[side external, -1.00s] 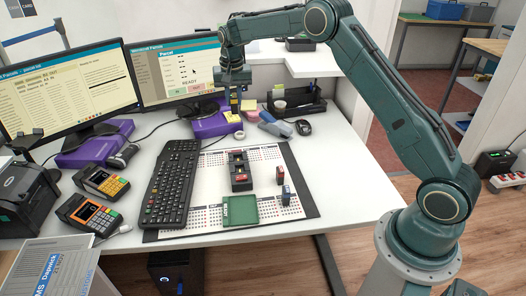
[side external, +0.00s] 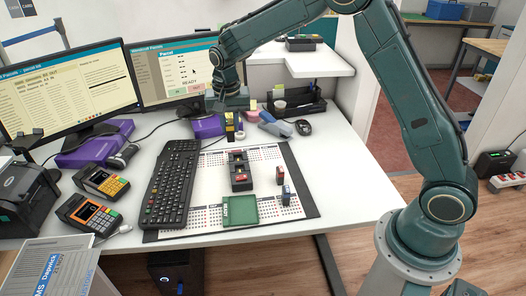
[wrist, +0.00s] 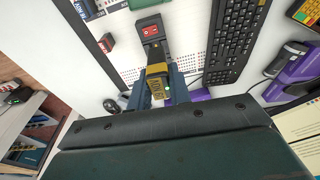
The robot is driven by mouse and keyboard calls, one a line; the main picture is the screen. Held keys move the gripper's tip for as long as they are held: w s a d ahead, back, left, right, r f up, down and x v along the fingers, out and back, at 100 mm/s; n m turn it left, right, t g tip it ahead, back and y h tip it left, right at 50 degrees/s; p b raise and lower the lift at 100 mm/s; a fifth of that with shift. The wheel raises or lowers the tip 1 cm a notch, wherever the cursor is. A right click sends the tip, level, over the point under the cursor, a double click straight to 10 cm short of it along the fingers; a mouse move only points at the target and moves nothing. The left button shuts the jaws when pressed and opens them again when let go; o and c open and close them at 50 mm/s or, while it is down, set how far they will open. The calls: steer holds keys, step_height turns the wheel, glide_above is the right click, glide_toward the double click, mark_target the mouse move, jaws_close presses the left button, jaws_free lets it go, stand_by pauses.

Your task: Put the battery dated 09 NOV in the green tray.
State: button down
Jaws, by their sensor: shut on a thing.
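My gripper (side external: 232,108) is shut on a black battery with a yellow band (side external: 230,123), held upright just behind the far end of a black holder (side external: 240,162). In the wrist view the battery (wrist: 158,85) sits between my two fingers, its yellow label partly showing; I cannot read the full date. I cannot tell whether its lower end touches the holder. The green tray (side external: 240,208) lies in front of the holder and looks empty.
A red battery (side external: 280,175) and a blue battery (side external: 286,195) stand apart on the white mat (side external: 200,210), right of the holder and tray. The keyboard (side external: 173,185) lies left of them. A monitor (side external: 178,72) and purple box (side external: 208,126) stand behind.

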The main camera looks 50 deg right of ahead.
steer(key=s+a, duration=0.5)
steer(key=s, duration=0.2)
glide_toward(243, 208)
steer(key=shift+w+d+f, duration=0.15)
steer(key=shift+w+f, duration=0.1)
stand_by(0.4)
steer(key=shift+f, duration=0.1)
steer(key=shift+f, duration=1.8)
steer(key=shift+f, duration=0.1)
steer(key=c, duration=1.3)
jaws_free()
step_height(243, 208, up, 12)
steer(key=s+a, duration=0.1)
